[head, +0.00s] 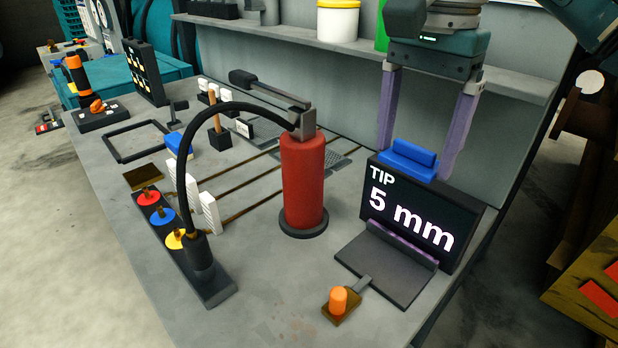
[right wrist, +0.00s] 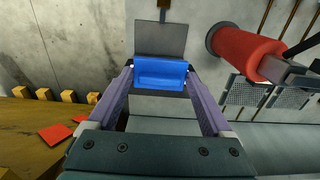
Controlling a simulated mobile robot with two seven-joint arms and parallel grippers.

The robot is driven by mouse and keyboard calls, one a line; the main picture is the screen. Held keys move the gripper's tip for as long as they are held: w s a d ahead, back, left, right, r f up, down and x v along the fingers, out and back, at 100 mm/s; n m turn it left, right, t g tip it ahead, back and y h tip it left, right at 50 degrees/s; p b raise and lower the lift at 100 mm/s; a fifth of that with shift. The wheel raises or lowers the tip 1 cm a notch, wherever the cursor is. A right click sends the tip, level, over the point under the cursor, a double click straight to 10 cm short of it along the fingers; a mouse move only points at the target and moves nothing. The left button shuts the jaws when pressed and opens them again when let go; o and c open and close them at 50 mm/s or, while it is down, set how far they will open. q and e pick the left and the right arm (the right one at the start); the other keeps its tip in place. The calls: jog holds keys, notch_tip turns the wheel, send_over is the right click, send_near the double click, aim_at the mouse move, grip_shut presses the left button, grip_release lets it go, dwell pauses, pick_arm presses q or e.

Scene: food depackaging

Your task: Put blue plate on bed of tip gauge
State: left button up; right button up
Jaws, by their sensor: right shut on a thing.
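The blue plate (head: 408,158) is between the purple fingers of my right gripper (head: 418,168), which is shut on it. In the head view the plate overlaps the top edge of the tip gauge's dark display (head: 412,215), which reads "TIP 5 mm". The gauge's flat grey bed (head: 385,268) lies in front of the display and looks bare. In the right wrist view the blue plate (right wrist: 160,72) spans the fingertips, with the grey bed (right wrist: 160,38) beyond it. Its exact height above the gauge is unclear. My left gripper is not in view.
A red cylinder (head: 303,180) with a black hose and lever stands left of the gauge. A small orange knob (head: 338,300) sits in front of the bed. A strip with coloured discs (head: 163,217) lies further left. A shelf (head: 340,42) runs behind.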

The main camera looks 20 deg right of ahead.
jog(key=b, duration=0.3)
send_over(387, 261)
notch_tip(387, 261, down, 6)
notch_tip(387, 261, down, 7)
jog(key=shift+a+r, duration=0.1)
jog(key=shift+r, duration=0.05)
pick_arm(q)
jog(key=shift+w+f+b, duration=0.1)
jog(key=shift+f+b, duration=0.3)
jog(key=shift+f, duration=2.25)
pick_arm(e)
jog(key=shift+f, duration=2.3)
jog(key=shift+f, duration=0.15)
jog(key=o, duration=1.2)
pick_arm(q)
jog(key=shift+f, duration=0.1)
pick_arm(e)
jog(key=shift+o, duration=0.2)
